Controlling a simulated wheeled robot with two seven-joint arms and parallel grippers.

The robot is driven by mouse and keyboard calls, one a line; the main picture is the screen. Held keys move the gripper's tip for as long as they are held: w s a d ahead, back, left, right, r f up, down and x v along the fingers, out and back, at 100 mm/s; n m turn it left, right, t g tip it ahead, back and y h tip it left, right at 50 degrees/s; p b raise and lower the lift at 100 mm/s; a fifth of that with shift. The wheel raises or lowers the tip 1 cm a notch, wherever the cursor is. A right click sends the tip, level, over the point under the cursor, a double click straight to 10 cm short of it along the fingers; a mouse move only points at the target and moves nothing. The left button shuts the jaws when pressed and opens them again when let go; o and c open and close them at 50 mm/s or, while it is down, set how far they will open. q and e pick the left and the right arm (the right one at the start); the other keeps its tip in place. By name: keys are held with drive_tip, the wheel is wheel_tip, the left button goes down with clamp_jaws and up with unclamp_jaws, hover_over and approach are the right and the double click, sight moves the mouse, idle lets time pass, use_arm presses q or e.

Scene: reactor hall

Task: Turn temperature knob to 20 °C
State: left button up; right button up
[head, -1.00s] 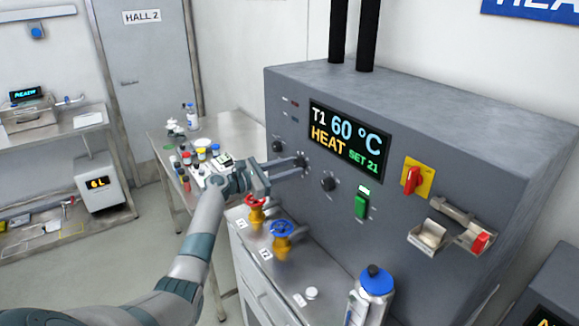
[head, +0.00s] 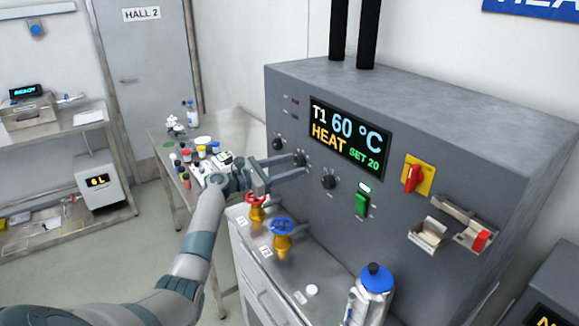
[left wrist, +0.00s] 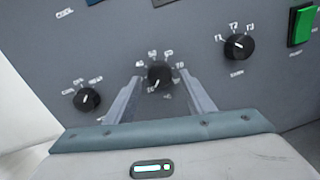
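The temperature knob (head: 300,159) is a small black dial on the grey reactor panel, below and left of the display. In the left wrist view the knob (left wrist: 160,74) has numbers around it, and its white pointer mark points down-left. The display (head: 350,137) reads T1 60 °C, HEAT, SET 20. My left gripper (head: 297,163) is at the panel with its fingers on either side of the knob. In the left wrist view the gripper (left wrist: 160,78) is open, with a gap between each finger and the knob. My right gripper is not in view.
A mode knob (left wrist: 87,99) and a T1–T3 knob (left wrist: 239,46) flank the temperature knob. A green switch (head: 361,204) and a red-yellow switch (head: 412,178) are further right. Red (head: 256,199) and blue (head: 282,227) valves stand below my gripper; a bottle (head: 369,295) is in front.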

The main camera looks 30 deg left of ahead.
use_arm(q)
drive_tip(key=shift+s+a+f+b, duration=0.1)
drive_tip(key=shift+s+a+b, duration=0.2)
drive_tip(key=shift+s, duration=0.2)
drive_tip(key=b+v, duration=0.6)
drive_tip(key=v, duration=1)
drive_tip(key=shift+b, duration=0.3)
drive_tip(key=shift+s, duration=0.2)
